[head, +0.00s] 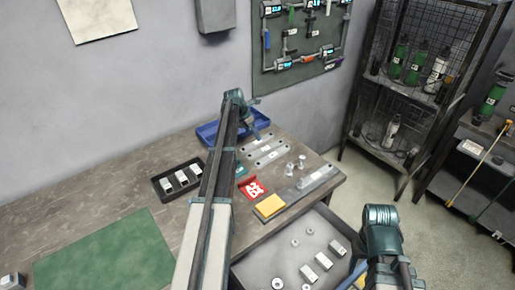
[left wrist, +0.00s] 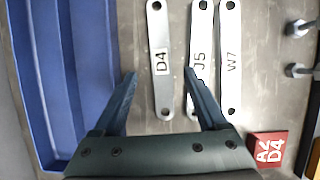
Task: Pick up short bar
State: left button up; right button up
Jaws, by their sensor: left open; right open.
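Three flat grey bars lie side by side on the workbench. The bar marked D4 (left wrist: 161,88) is between my left gripper's fingers in the left wrist view, below them and not touched as far as I can see. The J5 bar (left wrist: 202,40) lies to its right, partly hidden by the right finger, and the W7 bar (left wrist: 230,85) lies beyond it. In the head view the bars (head: 265,150) lie right of the arm.
A blue tray (left wrist: 60,110) stands left of the bars. A red lettered block (left wrist: 267,146) and upright bolts (left wrist: 299,70) are to the right. A yellow block (head: 269,206), a black tray of blocks (head: 160,182) and a green mat (head: 105,255) are on the workbench (head: 120,195).

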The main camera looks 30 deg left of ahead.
aim_at(256, 142)
pick_arm(q)
jog(key=shift+b+x, duration=2.5)
jog(key=shift+x, duration=0.15)
jog(key=shift+s+r, duration=0.1)
jog(key=shift+c, duration=0.2)
grip_shut()
